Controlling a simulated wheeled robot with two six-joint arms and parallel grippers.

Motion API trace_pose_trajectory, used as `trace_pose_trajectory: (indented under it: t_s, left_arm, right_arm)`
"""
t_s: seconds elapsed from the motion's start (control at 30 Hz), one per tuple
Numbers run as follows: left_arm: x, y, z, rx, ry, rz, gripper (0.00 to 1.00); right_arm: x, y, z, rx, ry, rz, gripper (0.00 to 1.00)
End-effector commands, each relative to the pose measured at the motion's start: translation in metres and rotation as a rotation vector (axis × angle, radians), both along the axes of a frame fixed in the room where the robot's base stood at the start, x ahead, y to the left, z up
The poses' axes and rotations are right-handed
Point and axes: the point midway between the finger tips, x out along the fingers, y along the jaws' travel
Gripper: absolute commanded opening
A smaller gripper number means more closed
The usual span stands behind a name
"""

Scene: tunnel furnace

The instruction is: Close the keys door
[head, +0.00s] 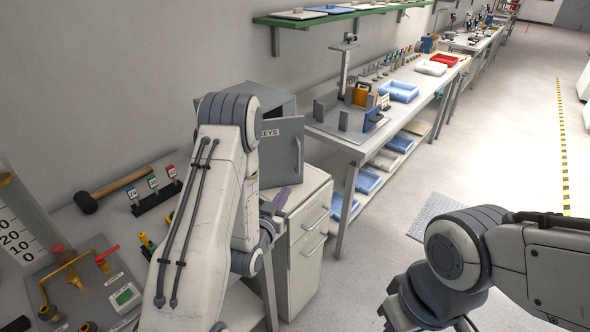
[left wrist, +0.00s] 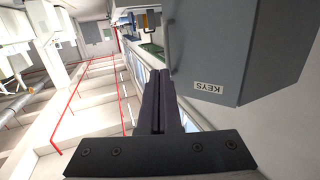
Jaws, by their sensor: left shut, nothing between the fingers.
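The grey key cabinet (head: 284,98) stands against the wall, on or behind a white drawer unit. Its door (head: 286,150), labelled KEYS, stands open, swung out from the cabinet, with a bar handle near its right edge. My left arm hides the door's left part. My left gripper (head: 288,195) has dark purple fingers, shut and empty, just below the door in the picture. In the left wrist view the closed fingers (left wrist: 158,100) point toward the handle side of the door (left wrist: 215,40), whose label is upside down. I cannot tell whether they touch it.
A white drawer unit (head: 308,230) stands below the cabinet. A workbench (head: 345,140) with blue trays runs along the wall to the right. A mallet (head: 110,190) and a valve panel (head: 95,280) lie at left. The floor on the right is open.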

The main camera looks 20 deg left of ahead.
Motion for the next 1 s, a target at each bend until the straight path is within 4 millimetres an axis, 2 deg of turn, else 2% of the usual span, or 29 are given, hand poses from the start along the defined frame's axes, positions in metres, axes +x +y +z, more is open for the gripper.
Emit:
trace_pose_trajectory:
  t_s: [0.13,0.27,0.7,0.83,1.0]
  left_arm:
    - [-0.004,0.011,0.0,-0.008,-0.05,0.026,0.0]
    - [0.008,0.013,0.003,-0.007,-0.062,0.027,0.0]
    - [0.097,0.015,0.004,-0.007,-0.06,0.027,0.0]
    - [0.115,0.016,0.003,-0.008,-0.058,0.027,0.0]
    - [0.13,0.017,0.001,-0.009,-0.057,0.027,0.0]
  right_arm:
    - [0.0,0.0,0.0,0.0,0.0,0.0,0.0]
    - [0.0,0.0,0.006,0.0,0.0,0.0,0.0]
    - [0.0,0.0,0.038,0.0,0.0,0.0,0.0]
    - [0.0,0.0,0.046,0.0,0.0,-0.001,0.0]
    - [0.0,0.0,0.05,0.0,0.0,-0.001,0.0]
